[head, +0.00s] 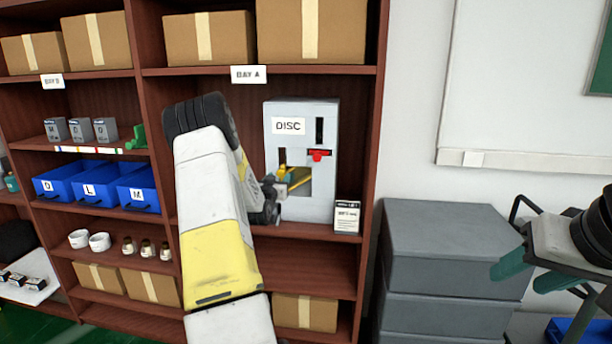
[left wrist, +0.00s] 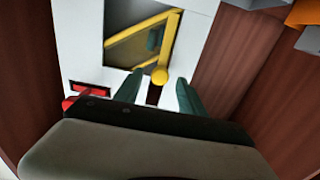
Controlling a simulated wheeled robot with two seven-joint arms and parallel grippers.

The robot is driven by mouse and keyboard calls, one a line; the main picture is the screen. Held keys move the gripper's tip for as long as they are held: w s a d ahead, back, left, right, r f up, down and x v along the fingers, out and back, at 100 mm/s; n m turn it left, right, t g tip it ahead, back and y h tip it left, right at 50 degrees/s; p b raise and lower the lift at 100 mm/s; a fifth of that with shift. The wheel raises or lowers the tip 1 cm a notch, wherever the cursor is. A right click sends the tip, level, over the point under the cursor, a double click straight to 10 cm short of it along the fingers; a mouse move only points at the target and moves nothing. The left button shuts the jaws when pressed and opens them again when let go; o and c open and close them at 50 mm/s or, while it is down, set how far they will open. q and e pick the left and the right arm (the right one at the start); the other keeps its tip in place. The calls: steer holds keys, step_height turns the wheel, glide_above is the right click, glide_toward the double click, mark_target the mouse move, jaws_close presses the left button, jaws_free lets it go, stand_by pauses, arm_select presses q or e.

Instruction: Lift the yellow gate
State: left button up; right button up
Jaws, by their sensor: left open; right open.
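The white dispenser marked DISC (head: 322,205) stands on the BAY A shelf. The yellow gate (head: 299,181) lies across its dark lower opening. In the left wrist view the gate shows as yellow bars (left wrist: 143,29) with a round yellow knob (left wrist: 159,76). My left gripper (head: 284,178) is at the opening, partly hidden by my arm. In the left wrist view its green fingers (left wrist: 158,92) are open, with the knob between or just beyond their tips; contact cannot be told. My right gripper (head: 532,272) is open and empty at the far right.
A red lever (head: 318,154) sits on the dispenser above the opening. The shelf's right side wall (head: 375,130) is close by. Grey drawers (head: 450,250) stand to the right.

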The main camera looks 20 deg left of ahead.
mark_target(280, 175)
arm_select(q)
steer(key=shift+x, duration=2.05)
steer(key=shift+a, duration=0.1)
jaws_close()
